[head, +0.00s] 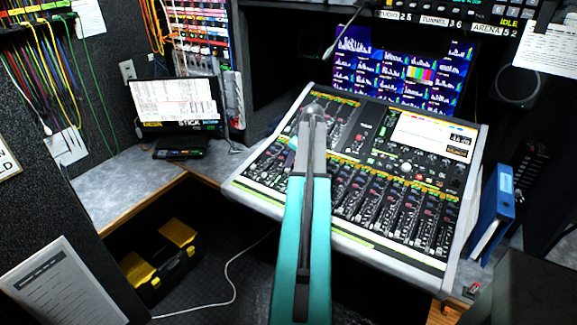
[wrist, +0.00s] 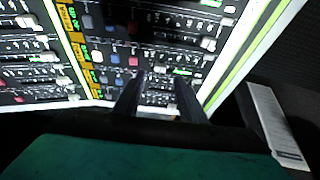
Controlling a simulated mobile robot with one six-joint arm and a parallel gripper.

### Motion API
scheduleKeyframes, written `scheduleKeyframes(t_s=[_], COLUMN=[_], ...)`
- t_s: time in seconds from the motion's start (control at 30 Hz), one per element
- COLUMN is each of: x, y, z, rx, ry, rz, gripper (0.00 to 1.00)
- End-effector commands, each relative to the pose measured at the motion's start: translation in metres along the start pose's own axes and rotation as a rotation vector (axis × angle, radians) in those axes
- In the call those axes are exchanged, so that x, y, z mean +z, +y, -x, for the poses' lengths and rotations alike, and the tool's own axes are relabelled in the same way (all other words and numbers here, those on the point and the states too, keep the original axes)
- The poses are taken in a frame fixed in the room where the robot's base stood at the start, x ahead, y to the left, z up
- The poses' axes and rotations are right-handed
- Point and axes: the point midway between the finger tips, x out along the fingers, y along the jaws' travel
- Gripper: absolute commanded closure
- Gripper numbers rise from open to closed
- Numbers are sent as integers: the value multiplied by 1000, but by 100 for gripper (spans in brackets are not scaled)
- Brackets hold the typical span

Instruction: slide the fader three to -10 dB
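The mixing console (head: 400,190) slopes across the middle of the head view, with several channel strips and faders on its lower half. My gripper (head: 313,112) reaches over the console's left part, and my teal arm hides some of the strips. In the wrist view the two dark fingers of my gripper (wrist: 159,82) stand apart with a gap between them, and nothing shows held. Pale fader caps (wrist: 208,43) lie on the console near its light edge, ahead and to the right of the fingers. I cannot tell which one is fader three, nor read its scale.
A monitor wall (head: 400,65) stands behind the console. A laptop-like screen (head: 175,103) is on the left desk, and a blue binder (head: 492,210) stands at the right. A black and yellow toolbox (head: 160,260) and a white cable (head: 232,280) are on the floor.

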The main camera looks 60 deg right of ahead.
Motion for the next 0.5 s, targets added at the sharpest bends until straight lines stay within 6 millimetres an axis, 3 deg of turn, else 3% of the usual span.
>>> scheduleKeyframes(t_s=[0.5], x=[-1], y=[0], z=[-52], rx=[-2], ry=[0], rz=[1], gripper=[62])
